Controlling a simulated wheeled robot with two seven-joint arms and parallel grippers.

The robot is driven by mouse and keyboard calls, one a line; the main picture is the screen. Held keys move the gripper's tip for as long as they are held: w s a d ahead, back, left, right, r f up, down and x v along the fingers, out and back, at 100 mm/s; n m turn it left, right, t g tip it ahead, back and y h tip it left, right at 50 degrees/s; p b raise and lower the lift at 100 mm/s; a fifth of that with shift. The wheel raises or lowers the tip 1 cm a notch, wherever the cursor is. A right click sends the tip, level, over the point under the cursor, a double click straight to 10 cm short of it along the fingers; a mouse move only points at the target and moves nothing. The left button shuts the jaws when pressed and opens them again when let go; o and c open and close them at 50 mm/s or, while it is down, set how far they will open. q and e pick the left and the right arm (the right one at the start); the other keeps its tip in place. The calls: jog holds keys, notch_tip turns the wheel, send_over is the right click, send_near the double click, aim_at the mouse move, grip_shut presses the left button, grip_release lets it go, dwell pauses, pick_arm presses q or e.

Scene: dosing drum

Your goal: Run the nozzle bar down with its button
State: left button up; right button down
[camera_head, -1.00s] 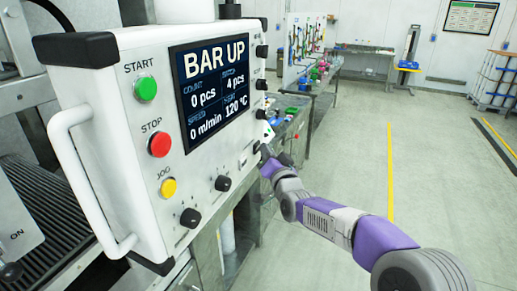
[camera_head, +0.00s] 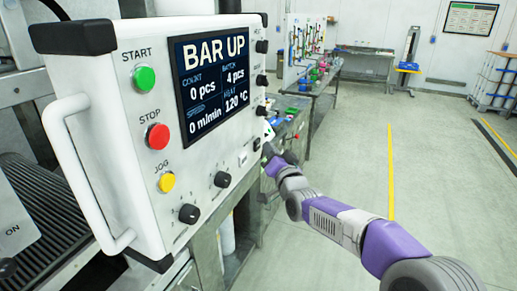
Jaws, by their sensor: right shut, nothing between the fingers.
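The white control box (camera_head: 110,75) stands at the left. Its screen (camera_head: 211,85) reads BAR UP, 0 pcs, 4 pcs, 0 m/min and 120 °C. On its front are a green START button (camera_head: 144,79), a red STOP button (camera_head: 157,136), a yellow JOG button (camera_head: 167,182) and two black knobs. Several black parts (camera_head: 262,80) line its right edge; I cannot tell which one is the bar's button. My right gripper (camera_head: 267,152) is shut and empty, close by the box's lower right edge; contact is unclear. I cannot make out the nozzle bar. My left gripper is out of view.
A white handle (camera_head: 85,185) sticks out on the box's left side. Dark ribbed rollers or slats (camera_head: 40,200) lie below left. Behind the box is a bench with coloured parts (camera_head: 290,115). The floor to the right (camera_head: 440,170) is open, with a yellow line.

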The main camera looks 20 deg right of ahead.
jog(key=shift+d, duration=0.1)
jog(key=shift+s+d+b, duration=0.7)
jog(key=shift+s+d, duration=0.1)
jog(key=shift+s, duration=0.2)
jog(key=shift+s+d+b, duration=0.7)
jog(key=shift+s+d, duration=0.1)
jog(key=shift+s, duration=0.15)
